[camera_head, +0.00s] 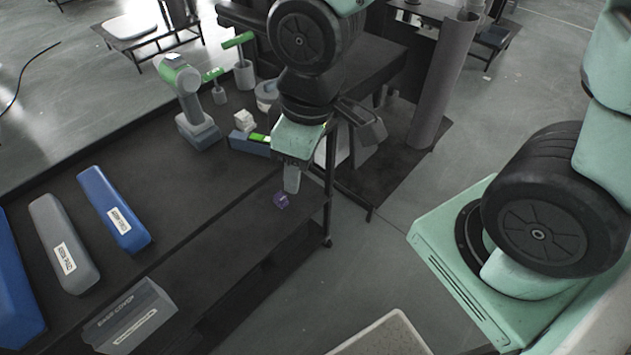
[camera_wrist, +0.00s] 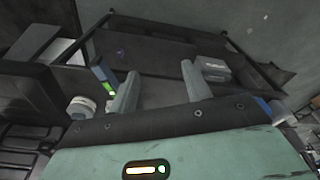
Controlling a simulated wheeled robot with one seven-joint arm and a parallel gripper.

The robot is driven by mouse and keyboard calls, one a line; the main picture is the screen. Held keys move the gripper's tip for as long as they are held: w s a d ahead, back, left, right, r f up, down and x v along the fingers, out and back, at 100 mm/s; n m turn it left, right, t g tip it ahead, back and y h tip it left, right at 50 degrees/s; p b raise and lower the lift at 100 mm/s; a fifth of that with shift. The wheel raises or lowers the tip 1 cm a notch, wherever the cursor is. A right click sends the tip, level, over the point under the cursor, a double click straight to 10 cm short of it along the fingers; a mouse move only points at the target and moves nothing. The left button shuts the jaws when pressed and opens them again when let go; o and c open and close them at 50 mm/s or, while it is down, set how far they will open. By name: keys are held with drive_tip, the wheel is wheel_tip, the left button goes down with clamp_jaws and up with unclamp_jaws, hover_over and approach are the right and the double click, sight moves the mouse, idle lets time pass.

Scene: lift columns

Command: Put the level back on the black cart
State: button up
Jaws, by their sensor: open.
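My gripper (camera_head: 291,182) points down over the edge of the black cart (camera_head: 235,245) in the head view. In the wrist view its two fingers (camera_wrist: 159,85) stand well apart with nothing between them. A blue-grey bar with a green part (camera_head: 252,144) lies on the dark surface behind my gripper. A blue and bright green piece (camera_wrist: 104,82) also shows left of the fingers in the wrist view. I cannot tell for sure whether either is the level. A small purple object (camera_head: 281,200) lies on the cart just below my gripper.
Blue (camera_head: 113,208) and grey (camera_head: 63,243) long cases lie at the left, with a grey box (camera_head: 130,318) in front. A grey-green tool (camera_head: 190,100) stands behind. A grey column (camera_head: 443,80) rises at the right. The cart's middle is mostly clear.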

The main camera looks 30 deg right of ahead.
drive_tip(key=s+a+r+g, duration=0.1)
drive_tip(key=s+a+r, duration=0.1)
drive_tip(key=s+r, duration=0.2)
drive_tip(key=s, duration=0.3)
drive_tip(key=shift+s+m, duration=0.4)
idle(0.6)
